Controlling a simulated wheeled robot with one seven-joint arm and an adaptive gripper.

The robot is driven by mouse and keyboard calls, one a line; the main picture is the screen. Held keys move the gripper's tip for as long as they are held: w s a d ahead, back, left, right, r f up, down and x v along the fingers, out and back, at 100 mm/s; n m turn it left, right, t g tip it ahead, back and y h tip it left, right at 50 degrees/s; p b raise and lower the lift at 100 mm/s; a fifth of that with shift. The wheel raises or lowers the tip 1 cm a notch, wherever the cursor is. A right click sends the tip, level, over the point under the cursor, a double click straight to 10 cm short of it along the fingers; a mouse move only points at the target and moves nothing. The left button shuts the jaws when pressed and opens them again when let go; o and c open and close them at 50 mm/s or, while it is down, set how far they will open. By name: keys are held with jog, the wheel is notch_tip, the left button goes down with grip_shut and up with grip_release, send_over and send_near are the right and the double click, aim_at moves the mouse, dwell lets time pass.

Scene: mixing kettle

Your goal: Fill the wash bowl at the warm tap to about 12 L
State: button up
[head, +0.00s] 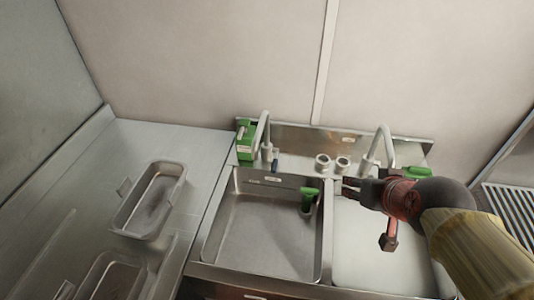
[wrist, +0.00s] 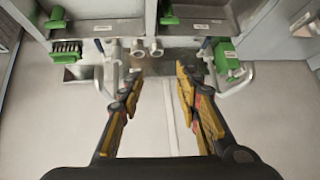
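Two sink basins lie side by side. The left steel basin (head: 262,235) looks empty apart from a green-handled item at its back right. The right basin (head: 370,262) shows a smooth pale surface; I cannot tell whether it is water. Which one is the wash bowl is unclear. A left tap (head: 264,135) and a right tap (head: 380,145) rise behind them, with two round knobs (head: 332,163) between. The knobs also show in the wrist view (wrist: 147,47). My gripper (head: 345,188) is open and empty, in front of the knobs, above the right basin's back left.
A green box (head: 244,142) stands behind the left basin. The green-handled item (head: 308,199) is near the divider. A green object (head: 416,172) lies behind the right basin. A steel tray (head: 150,200) is on the left counter, and a slatted rack (head: 516,210) is at the right.

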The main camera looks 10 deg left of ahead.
jog(key=w+a+f+n+t+y+b, duration=0.1)
jog(key=w+a+f+t+b, duration=0.1)
jog(key=w+a+f+b, duration=0.45)
jog(key=w+a+f+t+y+b, duration=0.15)
jog(key=w+a+f, duration=0.25)
jog(key=w+a, duration=0.6)
jog(key=t+h+b, duration=0.2)
jog(key=t+b, duration=0.1)
jog(key=t, duration=0.1)
send_near(275, 162)
jog(key=w+r, duration=0.4)
notch_tip(275, 162, down, 7)
jog(key=s+a+t+h+b, duration=0.1)
jog(key=t+h+b, duration=0.1)
jog(key=b, duration=0.1)
jog(key=shift+w+a+r+b, duration=0.1)
jog(key=shift+w+a+b, duration=0.1)
jog(key=shift+w, duration=1.65)
jog(key=shift+w+a+r+b, duration=0.1)
jog(key=shift+w+a, duration=0.1)
jog(key=shift+w, duration=1.6)
jog(key=c, duration=0.3)
grip_shut()
